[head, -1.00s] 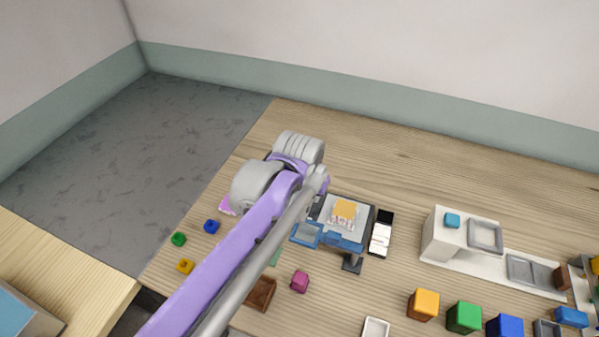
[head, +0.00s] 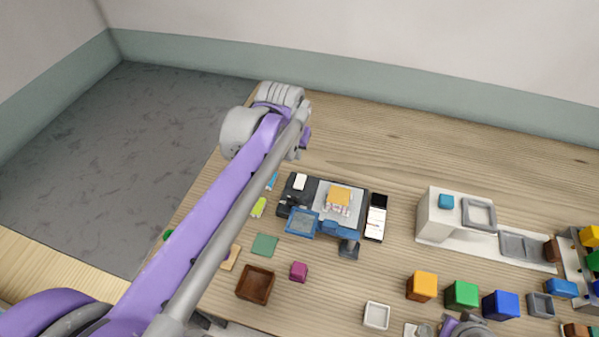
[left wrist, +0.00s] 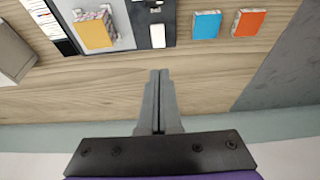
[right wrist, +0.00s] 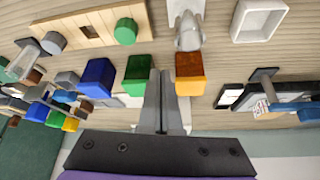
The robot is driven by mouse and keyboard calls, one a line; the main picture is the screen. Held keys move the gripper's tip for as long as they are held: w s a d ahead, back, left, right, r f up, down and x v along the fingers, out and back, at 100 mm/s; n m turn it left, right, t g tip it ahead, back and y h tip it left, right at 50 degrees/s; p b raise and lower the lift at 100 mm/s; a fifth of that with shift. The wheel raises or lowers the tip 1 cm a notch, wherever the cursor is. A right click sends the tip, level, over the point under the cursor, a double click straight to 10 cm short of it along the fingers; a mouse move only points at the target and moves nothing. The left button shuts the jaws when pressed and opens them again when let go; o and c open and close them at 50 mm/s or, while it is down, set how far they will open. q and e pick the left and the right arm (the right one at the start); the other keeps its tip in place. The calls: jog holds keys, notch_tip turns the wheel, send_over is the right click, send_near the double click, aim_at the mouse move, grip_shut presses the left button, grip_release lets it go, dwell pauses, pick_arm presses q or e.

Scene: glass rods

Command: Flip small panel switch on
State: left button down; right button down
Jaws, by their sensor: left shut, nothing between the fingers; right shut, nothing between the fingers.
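A dark panel (head: 294,207) with a small white block (head: 300,182) on its top left part lies at mid-table. In the left wrist view the white block (left wrist: 157,36) sits on the dark panel (left wrist: 170,12), with a small grey fitting above it. I cannot tell which part is the switch or its state. My left gripper (left wrist: 160,74) is shut and empty, its tips over bare wood just short of the white block, apart from it. In the head view its fingers are hidden by my arm. My right gripper (right wrist: 166,74) is shut and empty, near coloured blocks.
A yellow-topped block (head: 339,196) sits on the panel's grey plate, with a blue tray (head: 303,222) in front. A black-and-white strip (head: 376,217) stands to the right. Orange (head: 422,286), green (head: 462,295) and blue (head: 501,305) cubes lie front right. The back wood is clear.

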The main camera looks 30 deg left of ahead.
aim_at(301, 176)
pick_arm(q)
jog(key=x, duration=1.3)
jog(key=shift+s+f+b, duration=0.25)
jog(key=shift+b, duration=0.1)
pick_arm(e)
jog(key=shift+s+f, duration=0.2)
jog(key=shift+f, duration=0.35)
pick_arm(q)
jog(key=shift+w, duration=0.15)
